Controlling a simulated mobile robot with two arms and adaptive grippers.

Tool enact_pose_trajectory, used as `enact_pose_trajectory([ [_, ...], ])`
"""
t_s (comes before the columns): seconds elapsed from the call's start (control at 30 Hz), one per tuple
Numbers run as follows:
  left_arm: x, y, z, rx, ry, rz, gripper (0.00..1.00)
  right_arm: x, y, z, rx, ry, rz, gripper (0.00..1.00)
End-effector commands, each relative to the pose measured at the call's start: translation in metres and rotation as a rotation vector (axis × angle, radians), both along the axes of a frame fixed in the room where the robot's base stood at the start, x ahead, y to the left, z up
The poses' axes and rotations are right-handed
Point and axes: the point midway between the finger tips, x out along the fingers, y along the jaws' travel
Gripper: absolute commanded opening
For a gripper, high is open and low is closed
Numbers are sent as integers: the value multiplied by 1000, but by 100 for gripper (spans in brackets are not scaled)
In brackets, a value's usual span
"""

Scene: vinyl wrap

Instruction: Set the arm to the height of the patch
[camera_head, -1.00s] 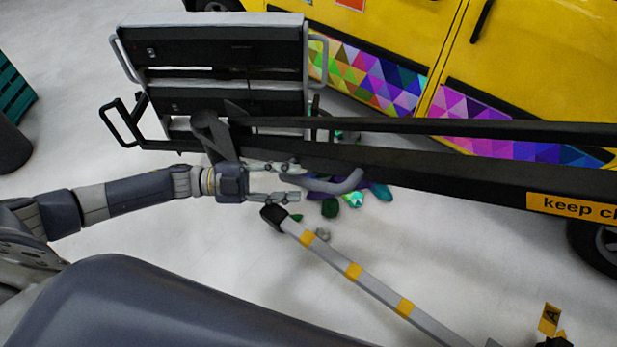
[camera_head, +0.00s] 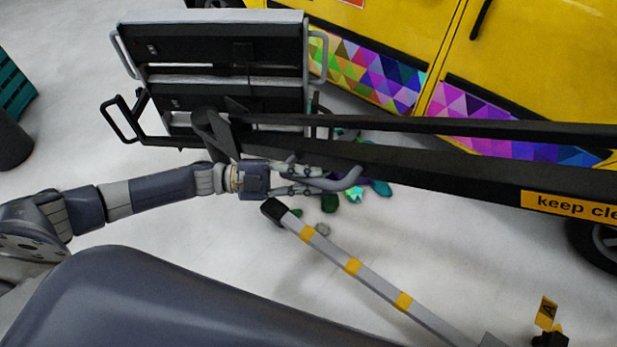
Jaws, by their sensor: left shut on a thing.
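The long black arm (camera_head: 430,172) runs from the panel frame at left to the right edge, in front of the yellow van (camera_head: 540,60). A grey curved handle (camera_head: 345,183) hangs from the arm's underside. My left gripper (camera_head: 320,180) is shut on this handle, its fingers pointing right. The patch may be part of the colourful triangle band on the van's side (camera_head: 385,78); I cannot tell which part. The band continues on the right panel (camera_head: 500,125), partly hidden by the arm's upper bar. My right gripper is not in view.
A black panel frame (camera_head: 222,85) with side handles stands at the arm's left end. A grey pole with yellow bands (camera_head: 380,285) slants below my gripper. Colourful scraps (camera_head: 330,202) lie on the floor. A yellow marker (camera_head: 546,312) stands lower right.

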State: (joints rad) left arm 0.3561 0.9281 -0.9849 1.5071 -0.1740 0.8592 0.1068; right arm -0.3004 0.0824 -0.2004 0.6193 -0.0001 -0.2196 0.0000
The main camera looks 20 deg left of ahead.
Motion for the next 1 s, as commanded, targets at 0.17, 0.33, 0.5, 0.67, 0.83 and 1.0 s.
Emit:
enact_pose_trajectory([
  [0.17,3,8,18,18,-9,2,0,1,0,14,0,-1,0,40],
  [0.33,11,24,55,51,-28,4,0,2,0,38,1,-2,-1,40],
  [0.5,17,38,88,83,-42,3,0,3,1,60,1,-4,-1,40],
  [0.67,18,47,108,118,-47,1,0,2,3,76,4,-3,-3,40],
  [0.83,18,53,114,138,-47,-1,0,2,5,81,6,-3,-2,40],
  [1.0,19,54,113,143,-47,0,0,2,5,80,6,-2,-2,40],
])
